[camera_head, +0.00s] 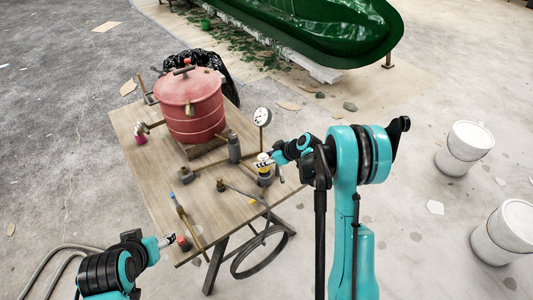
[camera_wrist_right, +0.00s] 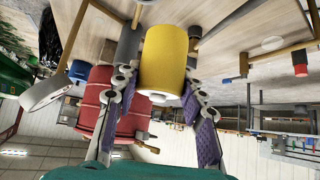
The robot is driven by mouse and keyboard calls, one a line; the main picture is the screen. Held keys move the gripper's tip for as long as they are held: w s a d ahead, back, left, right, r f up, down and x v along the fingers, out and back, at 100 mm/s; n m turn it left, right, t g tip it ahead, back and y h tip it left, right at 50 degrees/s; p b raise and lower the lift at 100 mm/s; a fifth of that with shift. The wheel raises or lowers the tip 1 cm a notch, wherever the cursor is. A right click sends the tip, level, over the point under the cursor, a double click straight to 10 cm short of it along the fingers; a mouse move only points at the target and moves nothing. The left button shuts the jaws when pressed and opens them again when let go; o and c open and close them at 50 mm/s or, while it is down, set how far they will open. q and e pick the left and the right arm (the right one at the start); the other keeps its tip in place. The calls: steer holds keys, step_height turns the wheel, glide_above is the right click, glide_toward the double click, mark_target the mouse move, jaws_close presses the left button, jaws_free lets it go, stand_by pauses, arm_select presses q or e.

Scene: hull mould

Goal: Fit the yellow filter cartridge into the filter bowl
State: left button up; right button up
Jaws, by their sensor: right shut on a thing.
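The yellow filter cartridge (camera_head: 263,158) is held over the right part of the wooden table. In the right wrist view the yellow cartridge (camera_wrist_right: 166,58) stands between the two purple-padded fingers, with a white end towards the camera. My right gripper (camera_head: 262,163) is shut on it; it also shows in the wrist view (camera_wrist_right: 160,95). A dark grey cup, seemingly the filter bowl (camera_head: 265,180), shows directly below the cartridge in the head view. I cannot tell whether the cartridge's lower end is inside it. My left gripper (camera_head: 169,240) is near the table's front left edge; its opening is unclear.
A red pressure pot (camera_head: 192,107) stands at the table's back; it also shows in the wrist view (camera_wrist_right: 98,100). A gauge (camera_head: 262,117), a grey cylinder (camera_head: 234,149), a brush (camera_head: 186,216) and a small red-topped item (camera_head: 183,243) are nearby. White buckets (camera_head: 465,150) stand on the floor at right.

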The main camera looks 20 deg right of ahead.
mark_target(265, 154)
steer(key=w+n, duration=0.1)
steer(key=w+d+f+n+g+y, duration=0.1)
steer(key=w, duration=0.1)
steer(key=w+f+n+g, duration=0.1)
steer(key=shift+w+d+f+n+y, duration=0.1)
steer(key=shift+w+d+n+y, duration=0.15)
steer(key=shift+n+y, duration=0.15)
steer(key=shift+w+d+f+n+g, duration=0.15)
steer(key=shift+d+n+g, duration=0.05)
steer(key=shift+n+g, duration=0.2)
steer(key=shift+f+b, duration=2.35)
steer(key=shift+f, duration=0.5)
steer(key=shift+b, duration=0.45)
steer(key=shift+f+b, duration=0.45)
steer(key=shift+f, duration=0.65)
steer(key=shift+f, duration=0.9)
